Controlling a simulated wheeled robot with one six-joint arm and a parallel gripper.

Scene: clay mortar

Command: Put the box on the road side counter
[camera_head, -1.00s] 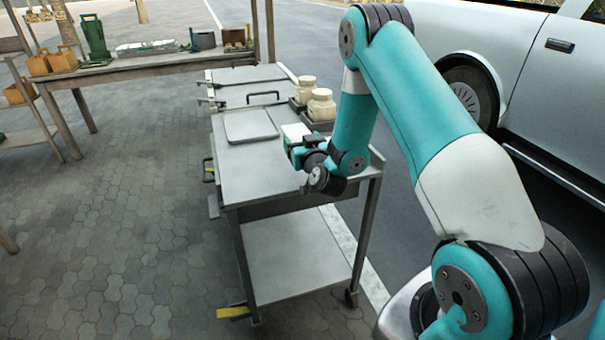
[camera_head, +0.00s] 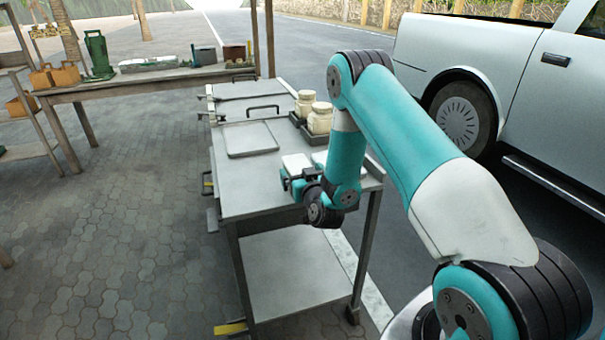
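A small white box (camera_head: 296,162) shows at the right part of the metal counter (camera_head: 250,185), just beyond my gripper (camera_head: 294,178). My gripper is low over the near right part of the counter top, its dark fingers close to or touching the box. My wrist hides the fingertips, so I cannot tell whether they are closed on it. I also cannot tell whether the box rests on the counter or is held just above it. Another pale patch (camera_head: 322,158) shows beside my arm, partly hidden.
Two cream jars (camera_head: 319,118) stand in a dark tray behind the box. A flat square panel (camera_head: 251,139) lies on the counter's middle. A wooden table (camera_head: 150,77) with goods stands behind left. A pale truck (camera_head: 500,70) is parked at right. Paving at left is clear.

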